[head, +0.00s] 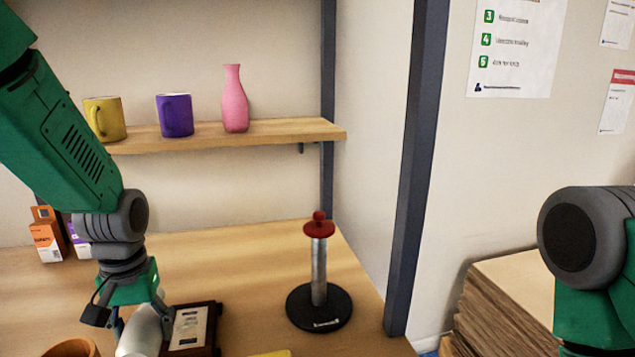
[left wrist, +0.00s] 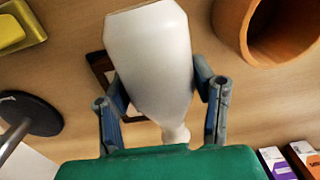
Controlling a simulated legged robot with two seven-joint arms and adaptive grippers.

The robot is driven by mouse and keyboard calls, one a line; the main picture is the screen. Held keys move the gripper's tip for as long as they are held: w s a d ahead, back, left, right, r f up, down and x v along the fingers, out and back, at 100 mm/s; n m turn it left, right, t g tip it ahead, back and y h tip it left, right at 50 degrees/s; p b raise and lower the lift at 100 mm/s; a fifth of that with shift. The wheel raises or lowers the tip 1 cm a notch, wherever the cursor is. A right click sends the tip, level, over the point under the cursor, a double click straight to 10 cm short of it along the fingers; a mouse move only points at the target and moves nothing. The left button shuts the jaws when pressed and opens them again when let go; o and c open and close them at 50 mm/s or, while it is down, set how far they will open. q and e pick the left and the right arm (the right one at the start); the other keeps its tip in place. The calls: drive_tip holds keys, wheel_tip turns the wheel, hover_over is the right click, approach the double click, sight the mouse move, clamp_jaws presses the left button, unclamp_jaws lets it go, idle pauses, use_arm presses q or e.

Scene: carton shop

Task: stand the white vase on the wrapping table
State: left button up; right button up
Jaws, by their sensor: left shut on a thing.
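The white vase (head: 140,335) is in my left gripper (head: 143,318), low at the left of the head view. In the left wrist view the vase (left wrist: 152,58) lies between the two fingers (left wrist: 163,105), its narrow neck toward the palm and its wide body away from it. The left gripper is shut on it. The wooden table (head: 243,265) spreads beneath. I cannot tell whether the vase touches it. The vase's lower end is cut off in the head view. My right arm shows at the right edge; its gripper is out of view.
A dark-framed card (head: 192,328) lies close beside the vase. A brown round pot (head: 72,348) is on its other side. A roll stand (head: 319,290) with a black base stands further right. Small boxes (head: 47,238) stand at the back left. A shelf (head: 230,133) holds mugs and a pink vase.

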use_arm(q)
drive_tip(key=d+m, duration=0.1)
drive_tip(key=d, duration=0.1)
drive_tip(key=s+d+f+m, duration=0.1)
drive_tip(key=d, duration=0.2)
drive_tip(key=s+d+f+m, duration=0.1)
drive_tip(key=d, duration=0.2)
drive_tip(key=shift+s+f+m, duration=0.15)
drive_tip(key=shift+s+m, duration=0.1)
drive_tip(key=shift+m, duration=0.05)
drive_tip(key=shift+a, duration=0.15)
